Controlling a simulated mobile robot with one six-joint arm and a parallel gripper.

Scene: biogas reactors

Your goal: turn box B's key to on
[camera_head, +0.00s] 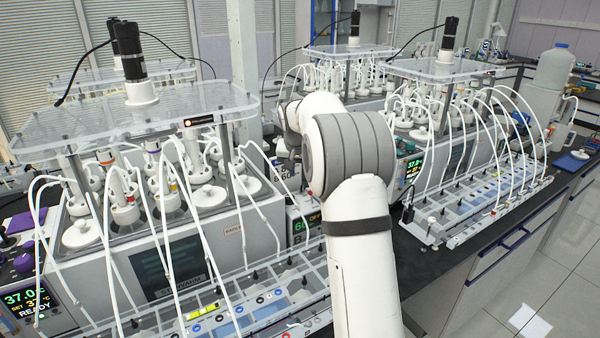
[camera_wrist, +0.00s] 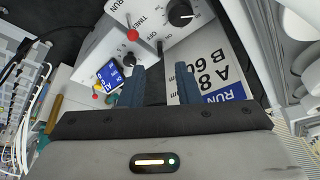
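In the wrist view, a pale control box (camera_wrist: 150,28) with a red button, a black dial and the words TIMER, OFF and ON lies beyond my fingertips. A small dark upright part (camera_wrist: 160,46) by the ON and OFF words may be the key; its setting is too small to tell. No letter naming this box is readable. My gripper (camera_wrist: 160,72) is open, with a gap between its two blue-grey fingers and nothing seen between them. The fingertips are below the dark part in the picture; contact cannot be told.
A white label card (camera_wrist: 210,78) reading RUN, A and B lies by the right finger. In the head view, reactors with tubes stand left (camera_head: 150,235) and right (camera_head: 440,130) of my arm.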

